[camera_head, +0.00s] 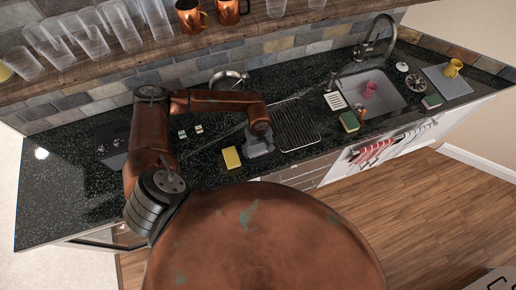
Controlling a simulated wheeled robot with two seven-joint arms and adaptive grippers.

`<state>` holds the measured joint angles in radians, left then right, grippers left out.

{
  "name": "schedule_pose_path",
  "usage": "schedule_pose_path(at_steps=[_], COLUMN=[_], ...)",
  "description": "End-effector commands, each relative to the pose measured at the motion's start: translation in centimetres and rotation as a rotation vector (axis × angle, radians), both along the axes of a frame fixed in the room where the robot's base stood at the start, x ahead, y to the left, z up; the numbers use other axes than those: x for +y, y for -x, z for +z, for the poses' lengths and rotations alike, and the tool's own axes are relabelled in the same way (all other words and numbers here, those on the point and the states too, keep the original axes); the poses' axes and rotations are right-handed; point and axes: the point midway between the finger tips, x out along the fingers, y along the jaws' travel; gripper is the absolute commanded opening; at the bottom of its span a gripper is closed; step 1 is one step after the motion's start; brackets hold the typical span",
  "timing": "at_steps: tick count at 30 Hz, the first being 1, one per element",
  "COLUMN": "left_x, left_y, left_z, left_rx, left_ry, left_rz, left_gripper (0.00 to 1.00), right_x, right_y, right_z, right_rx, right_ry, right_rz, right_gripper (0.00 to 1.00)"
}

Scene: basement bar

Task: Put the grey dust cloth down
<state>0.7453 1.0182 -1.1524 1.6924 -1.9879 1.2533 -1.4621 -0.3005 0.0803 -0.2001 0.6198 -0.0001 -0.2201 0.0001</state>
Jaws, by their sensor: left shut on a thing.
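My left gripper (259,130) reaches over the black speckled counter (85,190) from the left, pointing down. It is shut on the grey dust cloth (257,149), a small grey shape just below the fingers. The cloth is at or just above the counter; I cannot tell whether it touches. The fingers and part of the cloth are hard to make out at this size. My right gripper is not in view.
A yellow sponge (231,158) lies just left of the cloth, and a wire rack (296,125) just right. Glasses (125,28) line the shelf above.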

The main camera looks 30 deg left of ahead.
Motion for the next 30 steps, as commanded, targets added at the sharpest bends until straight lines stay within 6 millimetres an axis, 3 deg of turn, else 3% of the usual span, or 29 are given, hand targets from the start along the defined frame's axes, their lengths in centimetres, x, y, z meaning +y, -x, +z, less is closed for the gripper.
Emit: schedule_pose_path(at_steps=[12,13,20,30], left_x=[0.01,0.01,0.01,0.0], left_y=[0.01,0.03,0.01,0.01], left_z=[-0.71,-0.66,-0.54,-0.34], left_rx=[0.0,0.0,0.0,0.0], left_ry=[0.0,0.0,0.0,0.0], left_rz=[0.0,0.0,0.0,0.0], left_gripper=[0.49,0.7,0.85,0.86], right_x=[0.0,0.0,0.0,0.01], right_y=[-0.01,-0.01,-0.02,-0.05], right_z=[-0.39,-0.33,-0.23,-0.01], right_rx=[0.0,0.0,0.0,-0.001], right_ry=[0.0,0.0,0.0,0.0], right_rz=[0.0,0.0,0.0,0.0], right_gripper=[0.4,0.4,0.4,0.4])
